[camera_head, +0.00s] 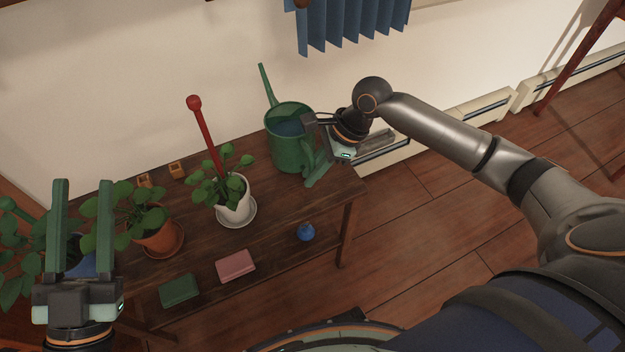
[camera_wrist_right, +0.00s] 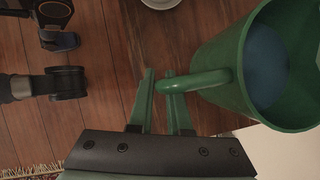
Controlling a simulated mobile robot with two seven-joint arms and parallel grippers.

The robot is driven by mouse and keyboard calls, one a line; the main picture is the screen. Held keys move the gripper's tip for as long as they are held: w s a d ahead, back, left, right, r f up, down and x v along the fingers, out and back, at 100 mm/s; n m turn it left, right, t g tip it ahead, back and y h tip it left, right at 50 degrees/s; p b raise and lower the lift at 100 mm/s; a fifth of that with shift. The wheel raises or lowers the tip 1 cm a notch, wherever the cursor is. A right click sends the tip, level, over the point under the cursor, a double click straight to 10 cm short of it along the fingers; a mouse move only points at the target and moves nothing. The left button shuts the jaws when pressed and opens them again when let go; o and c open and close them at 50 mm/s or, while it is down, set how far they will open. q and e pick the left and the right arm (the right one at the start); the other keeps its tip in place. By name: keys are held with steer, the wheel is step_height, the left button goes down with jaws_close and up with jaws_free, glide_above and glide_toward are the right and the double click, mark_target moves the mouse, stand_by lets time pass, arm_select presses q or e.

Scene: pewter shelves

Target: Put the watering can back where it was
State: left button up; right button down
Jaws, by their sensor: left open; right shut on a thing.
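The green watering can (camera_head: 289,150) is at the right end of the wooden table, upright, with its long spout pointing up and back toward the wall. I cannot tell whether its base touches the table top. Its inside looks blue in the right wrist view (camera_wrist_right: 268,68). My right gripper (camera_head: 312,172) is at the can's right side, shut on its handle; the handle loop (camera_wrist_right: 197,80) shows at the fingertips (camera_wrist_right: 160,85). My left gripper (camera_head: 83,190) is open and empty at the left, its two fingers apart in front of the plants.
The table (camera_head: 275,205) carries a white-potted plant (camera_head: 232,205) with a red stake (camera_head: 205,135), a terracotta-potted plant (camera_head: 160,236) and small wooden blocks (camera_head: 177,170). A green box (camera_head: 180,290), a pink box (camera_head: 236,266) and a blue ball (camera_head: 306,232) are lower down.

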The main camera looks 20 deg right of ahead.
steer(key=shift+w+f+b, duration=0.25)
steer(key=shift+f+b, duration=0.35)
steer(key=shift+f, duration=0.3)
steer(key=shift+f+b, duration=0.45)
steer(key=shift+f, duration=0.25)
arm_select(q)
steer(key=s+r+m+h, duration=0.4)
steer(key=h, duration=0.1)
steer(key=shift+s+d+r, duration=0.15)
steer(key=shift+d+r, duration=0.1)
steer(key=shift+d, duration=0.15)
steer(key=shift+r, duration=0.15)
arm_select(e)
steer(key=c, duration=1.2)
jaws_free()
steer(key=shift+s+d+f, duration=0.1)
steer(key=shift+s+f, duration=0.05)
steer(key=shift+f, duration=0.05)
steer(key=o, duration=0.3)
steer(key=shift+o, duration=0.2)
arm_select(q)
steer(key=shift+f, duration=0.2)
